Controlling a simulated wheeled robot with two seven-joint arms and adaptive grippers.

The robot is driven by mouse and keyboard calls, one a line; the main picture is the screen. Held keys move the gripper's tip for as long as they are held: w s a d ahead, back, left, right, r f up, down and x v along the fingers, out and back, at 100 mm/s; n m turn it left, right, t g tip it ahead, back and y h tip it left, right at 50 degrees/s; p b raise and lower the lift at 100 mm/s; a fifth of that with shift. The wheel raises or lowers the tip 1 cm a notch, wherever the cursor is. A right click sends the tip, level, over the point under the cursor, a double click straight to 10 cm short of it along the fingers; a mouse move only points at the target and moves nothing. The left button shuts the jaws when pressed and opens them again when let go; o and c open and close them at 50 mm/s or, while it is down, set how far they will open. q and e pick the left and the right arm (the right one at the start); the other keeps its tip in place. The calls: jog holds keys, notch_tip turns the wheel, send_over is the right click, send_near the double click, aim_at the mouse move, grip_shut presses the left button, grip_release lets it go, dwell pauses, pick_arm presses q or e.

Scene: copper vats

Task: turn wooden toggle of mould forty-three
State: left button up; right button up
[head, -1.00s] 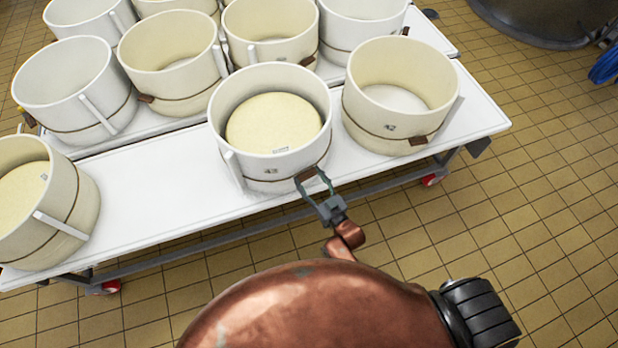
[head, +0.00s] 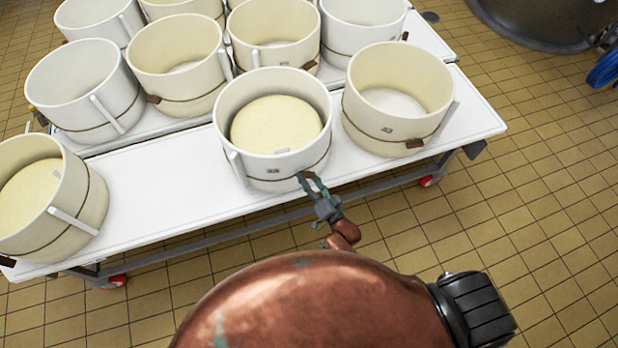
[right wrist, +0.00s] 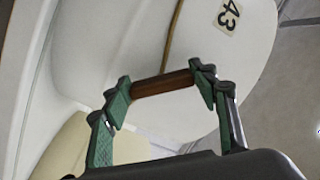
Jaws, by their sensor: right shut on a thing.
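Mould forty-three (head: 240,148) is a white round mould with a pale yellow cheese (head: 276,124) inside. It stands at the table's front edge, and its 43 label (right wrist: 228,15) shows in the right wrist view. Its brown wooden toggle (right wrist: 163,84) lies between the green fingertips of my right gripper (right wrist: 162,88), which is shut on its two ends. In the head view my right gripper (head: 310,183) covers most of the toggle, low on the mould's front right. My left gripper is not in view.
An empty mould (head: 400,90) stands close on the right. Another mould with cheese (head: 85,208) stands at the far left. Several empty moulds stand behind. The white table (head: 160,185) is clear left of mould forty-three.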

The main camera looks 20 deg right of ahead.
jog(key=m, duration=0.4)
jog(key=shift+r+m, duration=0.1)
jog(key=shift+m, duration=2.2)
jog(key=o, duration=1.2)
jog(key=shift+c, duration=0.2)
jog(key=shift+s, duration=0.1)
jog(key=v, duration=1.2)
